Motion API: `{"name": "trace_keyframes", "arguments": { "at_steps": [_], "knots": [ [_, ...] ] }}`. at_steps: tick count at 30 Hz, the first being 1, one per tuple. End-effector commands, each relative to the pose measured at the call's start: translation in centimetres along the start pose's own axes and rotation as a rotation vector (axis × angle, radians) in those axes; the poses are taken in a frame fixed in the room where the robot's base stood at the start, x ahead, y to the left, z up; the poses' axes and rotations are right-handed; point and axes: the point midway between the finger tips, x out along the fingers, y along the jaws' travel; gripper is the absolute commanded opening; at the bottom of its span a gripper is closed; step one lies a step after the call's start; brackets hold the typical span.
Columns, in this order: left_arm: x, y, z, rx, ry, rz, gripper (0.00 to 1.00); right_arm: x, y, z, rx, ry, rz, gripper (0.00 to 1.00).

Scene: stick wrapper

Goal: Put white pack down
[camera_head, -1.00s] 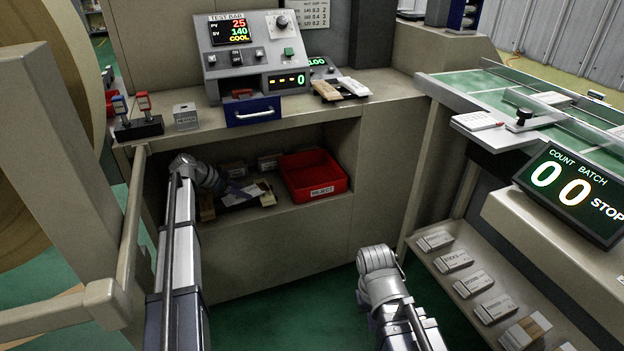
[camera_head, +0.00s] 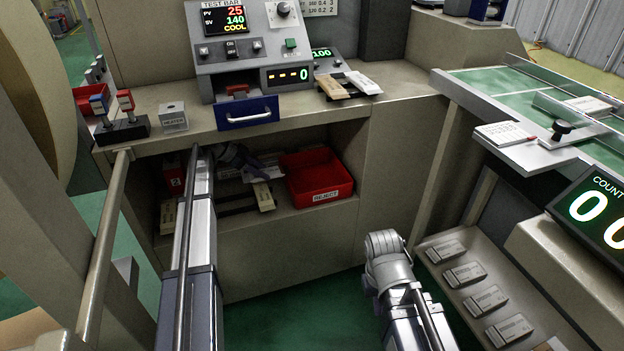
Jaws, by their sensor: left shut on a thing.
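My left arm reaches into the open shelf under the counter. My left gripper (camera_head: 258,172), dark and partly in shadow, is low over the shelf, left of the red reject bin.
The red reject bin (camera_head: 319,176) stands close to the right of the pack. Other packs and boxes lie in the shadowed shelf. The counter (camera_head: 400,87) above carries a control box (camera_head: 255,45). Several packs lie on the lower rack (camera_head: 440,285) at right.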

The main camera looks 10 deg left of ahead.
Motion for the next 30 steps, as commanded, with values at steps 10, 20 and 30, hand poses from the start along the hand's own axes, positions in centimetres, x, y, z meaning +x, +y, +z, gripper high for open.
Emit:
{"name": "trace_keyframes", "arguments": {
  "at_steps": [10, 20, 30],
  "knots": [
    [6.6, 0.3, -6.6, 0.003, 0.0, 0.002, 0.01, 0.0, 0.0, 0.0, 0.0, 0.0, 0.0, 0.0],
    [11.9, 0.6, -11.9, 0.001, -0.001, 0.001, 0.01, 0.0, 0.0, 0.0, 0.0, 0.0, 0.0, 0.0],
    [14.1, 0.6, -9.6, -0.001, 0.0, -0.001, 0.01, 3.2, -0.4, -0.2, -0.006, 0.002, -0.004, 0.0]
  ]
}}
